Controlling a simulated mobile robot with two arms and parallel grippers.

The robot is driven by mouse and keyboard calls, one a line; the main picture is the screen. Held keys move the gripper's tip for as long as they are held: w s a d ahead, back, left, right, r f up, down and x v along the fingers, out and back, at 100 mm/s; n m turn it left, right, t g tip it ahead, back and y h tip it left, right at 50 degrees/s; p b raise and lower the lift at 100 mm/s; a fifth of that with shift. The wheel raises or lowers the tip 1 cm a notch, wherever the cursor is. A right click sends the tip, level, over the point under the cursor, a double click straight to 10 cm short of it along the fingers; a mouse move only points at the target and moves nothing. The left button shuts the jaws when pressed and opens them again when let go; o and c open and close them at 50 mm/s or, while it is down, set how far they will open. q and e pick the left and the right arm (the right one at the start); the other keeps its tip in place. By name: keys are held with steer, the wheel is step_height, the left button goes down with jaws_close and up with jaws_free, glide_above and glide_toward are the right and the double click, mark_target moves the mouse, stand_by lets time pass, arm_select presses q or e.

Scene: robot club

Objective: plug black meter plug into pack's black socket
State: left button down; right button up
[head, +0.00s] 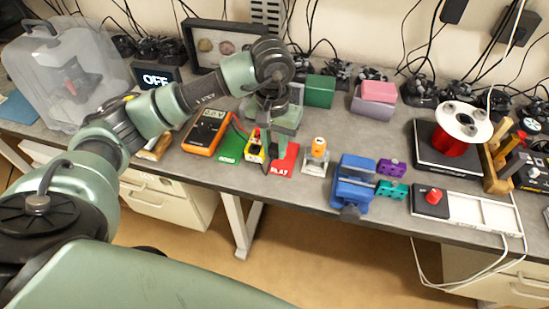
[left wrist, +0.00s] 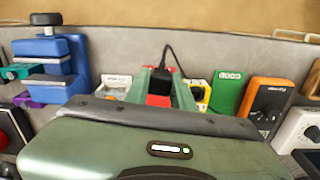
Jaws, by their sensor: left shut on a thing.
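My left gripper (head: 268,128) reaches down over the front of the bench. In the left wrist view the fingers (left wrist: 163,88) are shut on the black plug (left wrist: 162,77), whose black cable runs up and away. The yellow pack (head: 254,152) stands just left of the gripper in the head view and shows in the left wrist view (left wrist: 201,93), partly hidden by a finger. The plug appears apart from the pack. The black socket cannot be made out. The orange meter (head: 205,130) lies left of the pack. My right gripper is not in view.
A green card (head: 231,146) lies between meter and pack. A red FLAT card (head: 284,160) lies under and right of the gripper. Farther right are an orange-topped stand (head: 318,157) and a blue vise (head: 353,183). The bench's front edge is close.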

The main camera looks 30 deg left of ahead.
arm_select(q)
steer(key=shift+n, duration=0.6)
steer(key=w+a+f+p, duration=0.1)
steer(key=a, duration=0.2)
steer(key=w+a+f+p, duration=0.1)
steer(key=w+a, duration=0.1)
steer(key=w+a+f, duration=0.1)
steer(key=a, duration=0.2)
steer(key=shift+w+a+p, duration=0.35)
steer(key=shift+p, duration=0.05)
steer(key=shift+a+f, duration=0.15)
steer(key=shift+f+b, duration=0.5)
steer(key=shift+f, duration=0.6)
steer(key=shift+f+b, duration=0.1)
steer(key=shift+b, duration=0.95)
steer(key=shift+f+b, duration=0.4)
steer(key=shift+b, duration=0.2)
steer(key=shift+f+b, duration=0.35)
steer(key=shift+b, duration=0.85)
stand_by(1.0)
steer(key=c, duration=1.1)
jaws_free()
